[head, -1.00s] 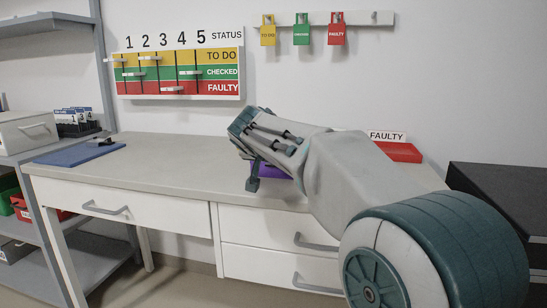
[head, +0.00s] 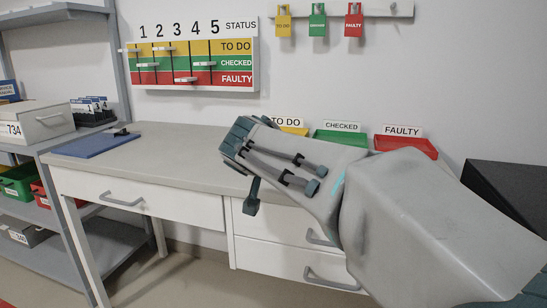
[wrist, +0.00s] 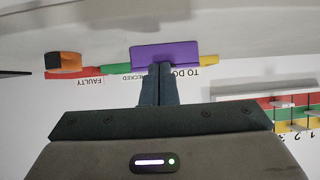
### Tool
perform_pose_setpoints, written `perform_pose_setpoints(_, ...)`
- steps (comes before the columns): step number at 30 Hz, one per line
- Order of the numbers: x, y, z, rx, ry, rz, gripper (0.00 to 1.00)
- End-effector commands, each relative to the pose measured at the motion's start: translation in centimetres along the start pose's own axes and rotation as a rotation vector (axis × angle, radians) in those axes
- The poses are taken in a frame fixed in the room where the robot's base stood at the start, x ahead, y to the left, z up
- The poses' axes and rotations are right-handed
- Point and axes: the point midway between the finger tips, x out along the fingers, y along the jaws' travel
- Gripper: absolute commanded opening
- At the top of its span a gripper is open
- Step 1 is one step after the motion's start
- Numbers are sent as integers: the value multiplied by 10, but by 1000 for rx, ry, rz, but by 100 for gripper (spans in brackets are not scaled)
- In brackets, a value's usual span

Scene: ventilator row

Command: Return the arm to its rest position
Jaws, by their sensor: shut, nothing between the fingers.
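My arm stretches from the lower right of the head view over the desk (head: 160,160). My gripper (head: 251,204) is at its far end, in front of the desk's top edge, with the fingers pointing down. In the wrist view my gripper (wrist: 159,68) has its two fingers together with nothing between them. That view is upside down and shows a purple block (wrist: 175,52) just past the fingertips; touching or apart cannot be told. My arm hides the purple block in the head view.
TO DO (head: 294,130), CHECKED (head: 341,137) and FAULTY (head: 405,146) trays stand along the wall. An orange and black object (wrist: 63,62) shows in the wrist view. A blue mat (head: 95,145) lies at the desk's left. A status board (head: 195,60) hangs above. A dark box (head: 505,190) stands right.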

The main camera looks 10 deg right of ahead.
Motion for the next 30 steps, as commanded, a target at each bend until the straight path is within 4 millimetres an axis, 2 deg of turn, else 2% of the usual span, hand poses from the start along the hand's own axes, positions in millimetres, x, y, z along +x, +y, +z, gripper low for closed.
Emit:
perform_pose_setpoints(5, -19, 13, -11, -29, -45, 16, 0)
perform_pose_setpoints(9, -39, 32, -18, -75, -118, 34, 0)
perform_pose_setpoints(20, -93, 79, -22, -181, -322, 40, 0)
perform_pose_setpoints(30, -154, 114, -24, -252, -508, -14, 0)
